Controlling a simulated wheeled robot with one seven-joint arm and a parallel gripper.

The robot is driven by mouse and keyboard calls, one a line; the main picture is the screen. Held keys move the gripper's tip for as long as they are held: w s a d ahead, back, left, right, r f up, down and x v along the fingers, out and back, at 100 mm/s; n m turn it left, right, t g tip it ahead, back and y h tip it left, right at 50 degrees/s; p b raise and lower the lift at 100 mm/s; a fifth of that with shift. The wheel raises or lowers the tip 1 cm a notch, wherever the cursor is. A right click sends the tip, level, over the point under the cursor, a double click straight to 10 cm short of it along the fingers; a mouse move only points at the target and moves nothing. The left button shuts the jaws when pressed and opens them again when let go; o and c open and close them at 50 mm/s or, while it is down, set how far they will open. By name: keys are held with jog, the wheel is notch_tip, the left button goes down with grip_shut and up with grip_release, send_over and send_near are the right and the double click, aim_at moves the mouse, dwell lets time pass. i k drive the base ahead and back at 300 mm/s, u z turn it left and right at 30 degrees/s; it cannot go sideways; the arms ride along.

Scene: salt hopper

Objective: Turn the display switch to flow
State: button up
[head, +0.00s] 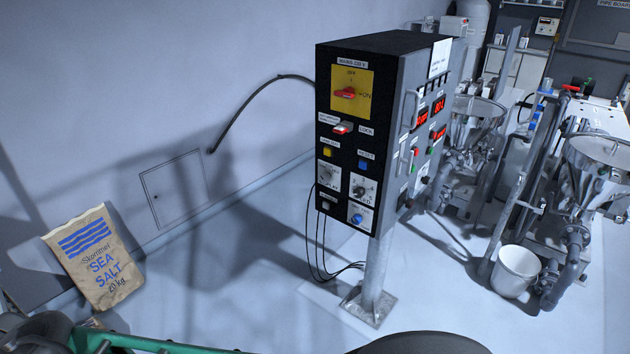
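The control box (353,120) stands on a grey post near the middle of the head view, with its black front panel turned towards me. Low on that panel are two rotary knobs on white plates. The left knob (328,175) has a small label that seems to end in "PLAY", so it looks like the display switch. The right knob (361,189) has its own small label. The print and the pointer directions are too small to read surely. My gripper is not in view.
Above the knobs are a red mains switch (345,93) on a yellow plate, a key-like red-and-white switch (343,128) and yellow and blue buttons. A salt sack (97,258) leans at the left. A white bucket (516,271) and steel hoppers stand at right. Floor left of the post is clear.

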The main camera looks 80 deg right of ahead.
aim_at(325, 178)
jog(key=z, duration=0.8)
jog(key=i, duration=0.8)
jog(key=z, duration=0.95)
